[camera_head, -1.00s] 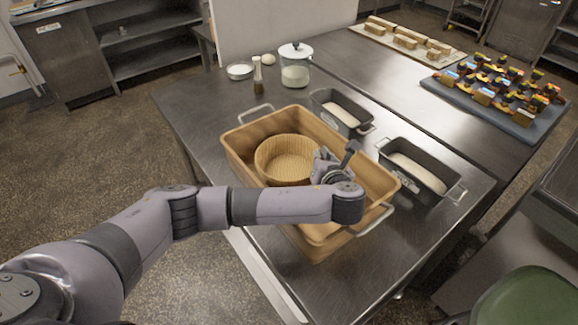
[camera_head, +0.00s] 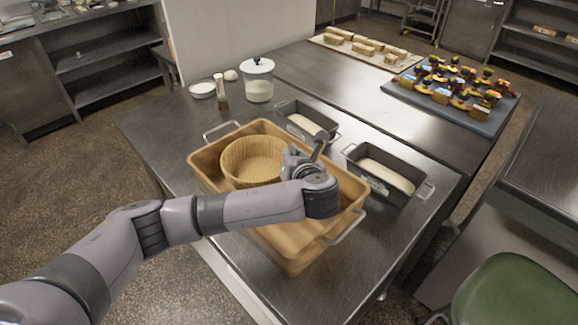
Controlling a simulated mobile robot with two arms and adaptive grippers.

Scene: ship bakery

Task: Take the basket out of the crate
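The round wicker basket (camera_head: 250,157) is within the outline of the tan rectangular crate (camera_head: 350,203) on the steel table. Its rim looks nearly level and sits high against the crate's far wall. My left gripper (camera_head: 294,162) is at the right side of the basket's rim and appears shut on it. My wrist partly hides the fingers and the grasp, and my forearm covers the basket's lower front and part of the crate. My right gripper is out of view.
Two dark loaf pans with dough, one behind (camera_head: 308,127) and one right (camera_head: 387,178), stand close to the crate. A lidded jar (camera_head: 258,85), a shaker (camera_head: 221,95) and a small bowl (camera_head: 203,89) are behind it. A blue tray (camera_head: 464,116) of pastries lies farther back. A green chair (camera_head: 515,292) is at lower right.

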